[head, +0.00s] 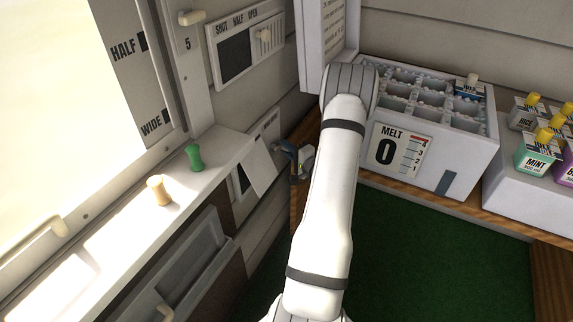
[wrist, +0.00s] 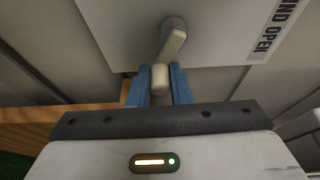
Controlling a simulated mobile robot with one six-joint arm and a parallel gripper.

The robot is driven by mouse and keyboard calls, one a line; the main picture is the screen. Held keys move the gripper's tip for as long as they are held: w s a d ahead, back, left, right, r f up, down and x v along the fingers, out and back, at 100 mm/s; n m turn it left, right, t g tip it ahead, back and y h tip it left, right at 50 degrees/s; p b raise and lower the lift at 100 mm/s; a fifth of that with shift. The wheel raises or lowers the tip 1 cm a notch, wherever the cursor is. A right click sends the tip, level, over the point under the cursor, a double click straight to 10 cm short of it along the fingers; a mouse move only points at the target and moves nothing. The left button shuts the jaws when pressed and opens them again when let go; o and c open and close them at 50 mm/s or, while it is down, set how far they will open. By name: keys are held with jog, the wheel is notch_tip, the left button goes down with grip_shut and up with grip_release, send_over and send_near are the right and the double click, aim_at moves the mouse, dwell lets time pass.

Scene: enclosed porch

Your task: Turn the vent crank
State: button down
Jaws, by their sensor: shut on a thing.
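The vent crank shows in the wrist view as a pale arm (wrist: 170,45) on a round hub (wrist: 173,24), set in a light panel (wrist: 120,25) with lettering that ends in "IND OPEN". The crank arm hangs down from the hub, leaning slightly left, to a pale knob (wrist: 160,79). My gripper (wrist: 160,88) is shut on this knob, one blue finger on each side. In the head view my gripper (head: 288,150) is at the wall panel (head: 265,130) below the vent; the crank itself is hard to make out there.
A vent plate marked SHUT, HALF, OPEN (head: 245,45) is above, with a pale slider. A compartmented box (head: 475,155) marked MELT 0 and several cartons (head: 537,152) stand right.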

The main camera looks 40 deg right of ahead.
jog(key=n+t+b, duration=0.1)
jog(key=n+b, duration=0.2)
jog(key=b, duration=0.4)
jog(key=shift+d+n, duration=0.1)
jog(key=shift+n, duration=0.2)
jog(key=r+n+b, duration=0.1)
jog(key=b, duration=0.2)
jog(key=shift+n+t, duration=0.3)
jog(key=shift+t, duration=0.1)
jog(key=shift+r, duration=0.15)
jog(key=c, duration=1.4)
grip_release()
jog(key=shift+r, duration=0.1)
jog(key=shift+o, duration=0.2)
jog(key=s+f+p, duration=0.1)
jog(key=s, duration=0.6)
jog(key=shift+s+d, duration=0.3)
jog(key=shift+f, duration=0.1)
